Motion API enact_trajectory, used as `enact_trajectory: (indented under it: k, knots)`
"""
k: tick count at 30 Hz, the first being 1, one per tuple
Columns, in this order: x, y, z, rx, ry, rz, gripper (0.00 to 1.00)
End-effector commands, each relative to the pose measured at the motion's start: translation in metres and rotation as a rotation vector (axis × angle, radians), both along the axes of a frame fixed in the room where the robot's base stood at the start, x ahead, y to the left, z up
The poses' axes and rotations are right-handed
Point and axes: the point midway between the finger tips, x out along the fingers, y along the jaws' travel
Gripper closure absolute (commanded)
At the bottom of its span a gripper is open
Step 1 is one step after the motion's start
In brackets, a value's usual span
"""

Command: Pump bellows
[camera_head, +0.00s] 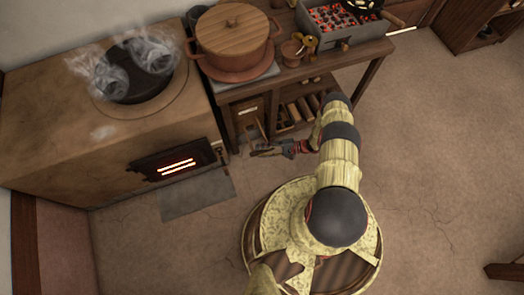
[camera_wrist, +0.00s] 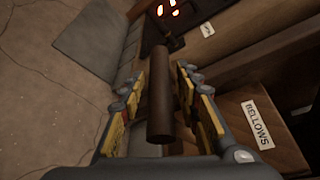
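The bellows handle is a dark brown rod (camera_wrist: 160,100) in the middle of the wrist view, its near end pointing toward the camera. A white label reading BELLOWS (camera_wrist: 258,124) is on a brown wooden face to its right. My gripper (camera_wrist: 162,84) has its yellow-padded fingers on either side of the rod, with narrow gaps showing on both sides, so it looks open around it. In the head view my gripper (camera_head: 264,150) is low beside the stove and the wooden bench; the rod is hard to make out there.
The clay stove (camera_head: 60,120) with a glowing firebox (camera_head: 176,166) and a steaming dark pot (camera_head: 138,75) stands left. The bench (camera_head: 350,72) carries a lidded pot (camera_head: 236,45) and a charcoal brazier (camera_head: 340,28). A grey slab (camera_head: 197,196) lies before the firebox.

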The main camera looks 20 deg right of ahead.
Motion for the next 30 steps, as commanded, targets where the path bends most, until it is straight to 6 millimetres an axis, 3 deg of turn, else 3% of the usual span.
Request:
enact_trajectory:
  k: [14,30]
  knots:
    - [-0.002,-0.007,0.002,0.001,0.0,-0.001,0.61]
    - [-0.032,-0.095,0.022,0.0,-0.001,-0.003,0.61]
